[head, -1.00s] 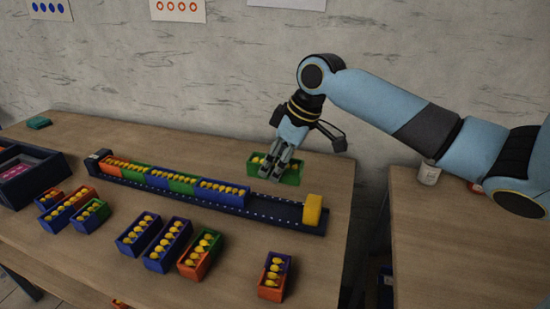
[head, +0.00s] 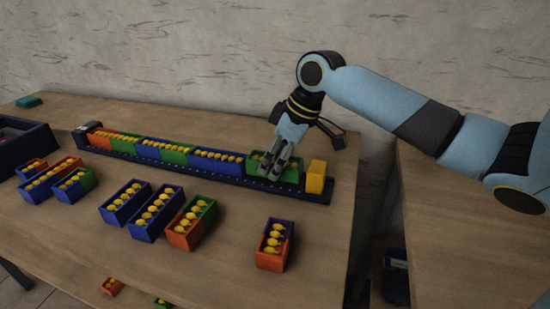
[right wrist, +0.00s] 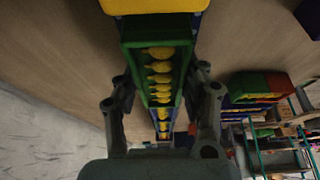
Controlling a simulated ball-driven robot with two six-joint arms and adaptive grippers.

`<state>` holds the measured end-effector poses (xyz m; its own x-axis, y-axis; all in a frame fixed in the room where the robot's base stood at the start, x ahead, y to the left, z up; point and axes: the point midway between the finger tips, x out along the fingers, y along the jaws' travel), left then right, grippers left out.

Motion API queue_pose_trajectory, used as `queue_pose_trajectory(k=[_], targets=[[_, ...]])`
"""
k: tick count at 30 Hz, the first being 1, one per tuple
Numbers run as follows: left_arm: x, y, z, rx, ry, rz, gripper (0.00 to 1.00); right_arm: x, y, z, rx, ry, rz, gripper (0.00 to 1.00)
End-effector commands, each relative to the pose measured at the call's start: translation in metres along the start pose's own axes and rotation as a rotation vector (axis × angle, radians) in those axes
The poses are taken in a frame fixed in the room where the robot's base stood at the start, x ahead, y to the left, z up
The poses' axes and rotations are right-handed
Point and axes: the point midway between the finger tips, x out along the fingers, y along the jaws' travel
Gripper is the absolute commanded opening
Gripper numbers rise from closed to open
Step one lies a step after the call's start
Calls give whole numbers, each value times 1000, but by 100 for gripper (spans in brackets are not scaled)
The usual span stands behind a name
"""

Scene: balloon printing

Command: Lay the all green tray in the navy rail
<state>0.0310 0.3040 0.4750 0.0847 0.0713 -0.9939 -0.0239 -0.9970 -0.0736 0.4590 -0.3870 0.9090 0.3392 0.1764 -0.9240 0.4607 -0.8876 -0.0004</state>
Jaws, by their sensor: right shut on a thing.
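The all green tray (head: 253,168), filled with a row of yellow balloons, is at the right end of the navy rail (head: 284,191). It lines up with the rail, between a blue tray (head: 205,164) and a yellow end block (head: 316,177). My right gripper (head: 272,174) reaches down from above and is shut on the green tray. In the right wrist view the fingers flank the green tray (right wrist: 133,62), with the yellow block beyond it. I cannot tell whether its underside rests fully on the rail. My left gripper is not in view.
Red-green, blue and green trays fill the rail further left. Several loose trays stand in front of it, among them a blue one (head: 148,222), an orange-green one (head: 181,237) and an orange-purple one (head: 268,258). A dark bin (head: 30,140) is at the left.

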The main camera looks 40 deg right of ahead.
Motion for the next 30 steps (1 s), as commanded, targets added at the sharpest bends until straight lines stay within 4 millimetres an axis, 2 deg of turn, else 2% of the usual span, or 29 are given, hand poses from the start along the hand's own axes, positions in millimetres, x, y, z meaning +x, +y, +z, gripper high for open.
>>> queue_pose_trajectory(k=[6, 30], targets=[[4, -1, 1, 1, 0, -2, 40, 10, 0, 4, 0, -1, -1, 9], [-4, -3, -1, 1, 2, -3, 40, 11, -1, 6, 1, 0, -1, 9]])
